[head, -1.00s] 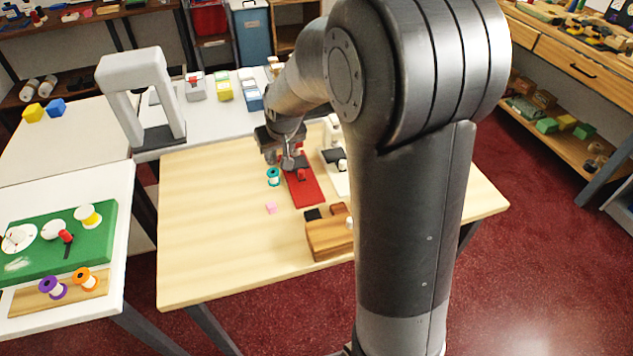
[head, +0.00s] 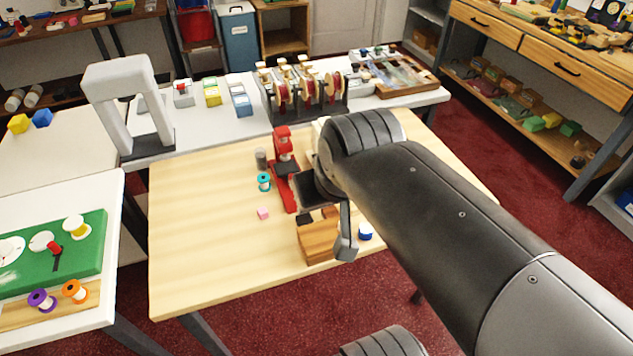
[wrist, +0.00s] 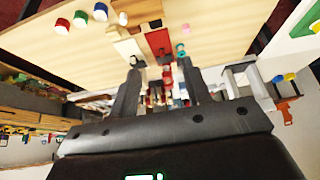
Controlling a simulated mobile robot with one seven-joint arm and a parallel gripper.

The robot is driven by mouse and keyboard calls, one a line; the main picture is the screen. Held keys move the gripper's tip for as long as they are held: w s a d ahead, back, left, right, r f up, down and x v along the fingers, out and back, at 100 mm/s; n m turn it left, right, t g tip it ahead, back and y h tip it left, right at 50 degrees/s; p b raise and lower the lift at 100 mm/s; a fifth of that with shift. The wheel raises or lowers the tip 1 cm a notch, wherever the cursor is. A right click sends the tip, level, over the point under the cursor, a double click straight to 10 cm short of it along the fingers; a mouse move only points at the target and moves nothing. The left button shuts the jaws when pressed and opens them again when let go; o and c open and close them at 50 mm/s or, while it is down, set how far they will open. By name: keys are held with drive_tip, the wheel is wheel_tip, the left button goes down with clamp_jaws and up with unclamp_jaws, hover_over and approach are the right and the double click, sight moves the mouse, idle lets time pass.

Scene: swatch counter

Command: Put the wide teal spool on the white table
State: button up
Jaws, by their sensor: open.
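The teal spool (head: 264,182), with a pale band around its middle, stands on the wooden table beside the red tool's base. It also shows small in the wrist view (wrist: 181,48). My gripper (wrist: 160,78) is open, with nothing between its fingers. In the head view it is partly hidden by my arm, to the right of the spool and apart from it. One white table (head: 105,195) stands at the left with a green board on it. Another white table (head: 205,122) stands behind the wooden one.
A wooden block (head: 316,240) is near the front edge. The left part of the wooden table (head: 195,235) is clear. A white arch (head: 125,105) stands behind.

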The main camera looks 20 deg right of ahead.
drive_tip(key=shift+s, duration=0.55)
drive_tip(key=shift+c, duration=0.3)
